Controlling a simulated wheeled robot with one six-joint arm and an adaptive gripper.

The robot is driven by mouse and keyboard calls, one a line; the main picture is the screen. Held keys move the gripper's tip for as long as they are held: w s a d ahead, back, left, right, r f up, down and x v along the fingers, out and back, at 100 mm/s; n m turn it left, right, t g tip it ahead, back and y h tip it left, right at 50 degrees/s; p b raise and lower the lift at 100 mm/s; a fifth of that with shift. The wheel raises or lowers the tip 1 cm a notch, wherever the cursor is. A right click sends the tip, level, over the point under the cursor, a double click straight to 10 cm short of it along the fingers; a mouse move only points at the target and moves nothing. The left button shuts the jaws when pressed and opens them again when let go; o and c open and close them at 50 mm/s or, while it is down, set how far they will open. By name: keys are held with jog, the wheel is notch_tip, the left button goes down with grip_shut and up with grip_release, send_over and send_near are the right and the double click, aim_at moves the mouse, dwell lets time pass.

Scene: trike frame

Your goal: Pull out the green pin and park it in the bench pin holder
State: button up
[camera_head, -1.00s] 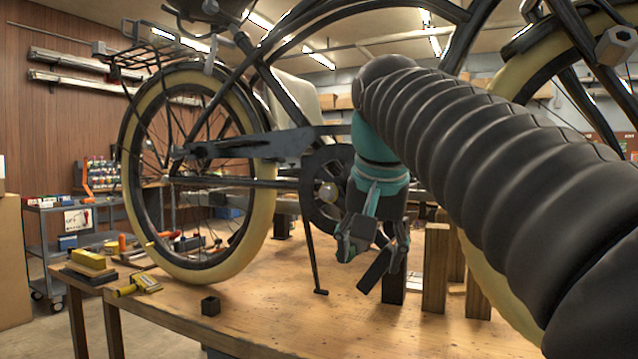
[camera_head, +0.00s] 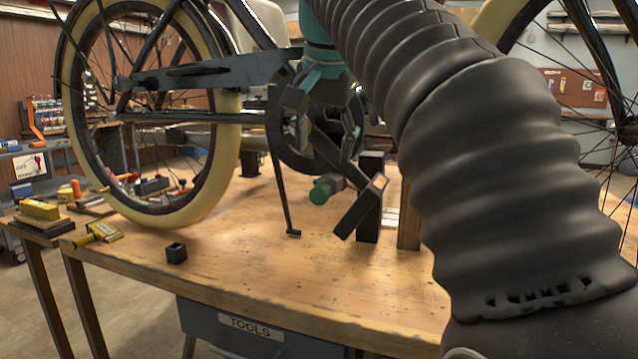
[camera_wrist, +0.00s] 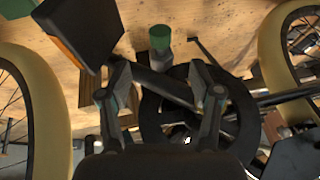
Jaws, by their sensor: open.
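The green pin shows as a round green head (camera_head: 321,193) below the trike's crank; it also shows in the wrist view (camera_wrist: 160,38), with a grey shank or collar next to it. What it sits in is not clear. My gripper (camera_wrist: 165,92) is open and empty, its two fingertips apart, with the green head beyond them in the picture. In the head view the gripper is partly hidden by my arm and overlaps the crank area, above the green head. A small dark square block with an open top, seemingly the bench pin holder (camera_head: 176,252), stands on the bench toward the front left.
A black pedal (camera_head: 362,208) hangs right of the pin, and it looms close to the left finger in the wrist view (camera_wrist: 82,30). The chainring (camera_wrist: 200,110) lies behind the fingers. A kickstand (camera_head: 284,190) stands between holder and pin. The front bench top (camera_head: 270,275) is clear.

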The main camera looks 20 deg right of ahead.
aim_at(320, 187)
jog(key=b+x, duration=0.2)
jog(key=x, duration=0.7)
jog(key=shift+f, duration=0.35)
grip_shut()
jog(key=shift+s+a+f+b, duration=0.1)
jog(key=shift+s+a+b, duration=0.35)
jog(key=shift+s+a, duration=0.55)
jog(key=shift+s+a+f+b, duration=0.15)
jog(key=shift+s+a+b, duration=0.4)
jog(key=shift+s, duration=0.6)
jog(key=shift+a, duration=0.1)
